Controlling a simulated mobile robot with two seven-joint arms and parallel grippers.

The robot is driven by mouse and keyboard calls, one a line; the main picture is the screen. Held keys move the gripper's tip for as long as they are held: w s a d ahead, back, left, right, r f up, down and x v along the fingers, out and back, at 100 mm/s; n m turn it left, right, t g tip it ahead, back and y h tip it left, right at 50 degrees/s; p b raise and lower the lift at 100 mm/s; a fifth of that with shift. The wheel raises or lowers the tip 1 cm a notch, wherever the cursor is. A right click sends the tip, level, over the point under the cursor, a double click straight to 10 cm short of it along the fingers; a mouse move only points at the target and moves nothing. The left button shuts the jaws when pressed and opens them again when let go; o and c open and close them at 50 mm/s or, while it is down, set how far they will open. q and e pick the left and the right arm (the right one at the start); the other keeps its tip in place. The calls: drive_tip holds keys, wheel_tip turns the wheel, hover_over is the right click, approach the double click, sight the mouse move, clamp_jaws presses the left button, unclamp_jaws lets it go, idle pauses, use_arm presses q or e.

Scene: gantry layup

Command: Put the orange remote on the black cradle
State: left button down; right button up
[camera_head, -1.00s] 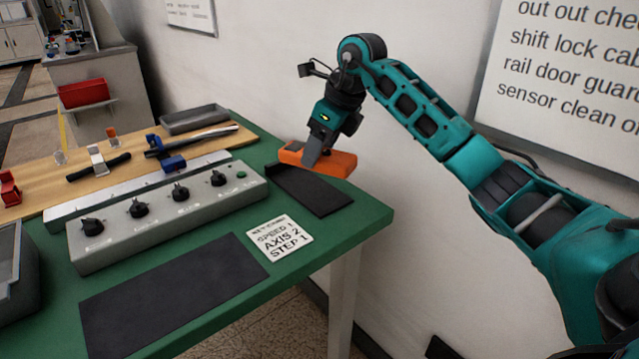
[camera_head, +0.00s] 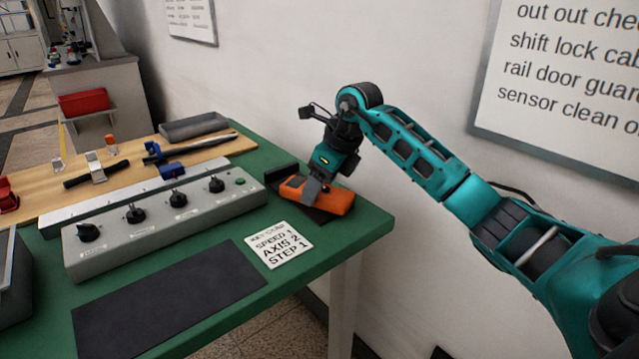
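The orange remote (camera_head: 338,201) is at the right end of the green table, over the black cradle (camera_head: 282,174). It covers most of the cradle; the cradle's raised back end and a strip along its front edge show. I cannot tell whether the remote rests on the cradle or is just above it. My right gripper (camera_head: 314,190) points down at the remote, with its fingers around the remote's middle, and appears shut on it. The far finger is hidden. My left gripper is not in view.
A grey control box with knobs (camera_head: 165,222) stands left of the cradle. A white card (camera_head: 279,244) and a black mat (camera_head: 170,300) lie in front. A wooden board (camera_head: 110,172) with tools and a grey tray (camera_head: 194,126) are behind. A wall stands close on the right.

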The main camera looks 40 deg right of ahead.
drive_tip(key=o, duration=0.3)
drive_tip(key=shift+o, duration=0.2)
drive_tip(key=p+v, duration=0.2)
drive_tip(key=v, duration=1)
drive_tip(key=shift+r, duration=0.15)
